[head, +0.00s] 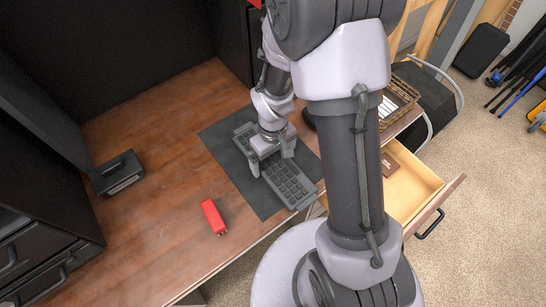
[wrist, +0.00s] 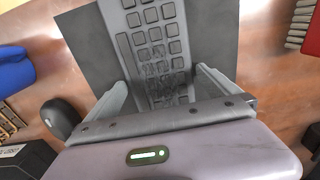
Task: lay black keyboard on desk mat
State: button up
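The black keyboard (head: 289,185) lies lengthwise over the dark desk mat (head: 222,140), its near end close to the mat's front edge. My gripper (head: 271,160) points down over the keyboard's middle, one finger at each long side. In the wrist view, the keyboard (wrist: 154,45) runs between the fingers of my gripper (wrist: 161,78), over the mat (wrist: 212,40). The fingers are about a keyboard's width apart. I cannot tell whether they press on its sides, or whether it rests fully on the mat. My gripper hides part of the keyboard.
A red object (head: 213,216) and a black box (head: 117,173) lie on the wooden desk (head: 165,120), left of the mat. A black mouse (wrist: 60,117) sits beside the mat. An open drawer (head: 408,195) juts out at the right, near a wire basket (head: 400,98).

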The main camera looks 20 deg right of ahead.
notch_tip(320, 180, up, 18)
jog(key=p, duration=0.8)
jog(key=shift+f, duration=0.25)
notch_tip(320, 180, up, 10)
jog(key=m+t, duration=0.2)
jog(key=m, duration=0.1)
send_over(273, 161)
jog(key=s+a, duration=0.1)
jog(key=s, duration=0.2)
jog(key=s+a+r+m+t+y, duration=0.2)
jog(key=s+r+m, duration=0.3)
jog(key=s+r, duration=0.3)
jog(key=shift+s+a+r+t, duration=0.4)
jog(key=shift+s+a+t, duration=0.1)
jog(key=shift+s+t, duration=0.45)
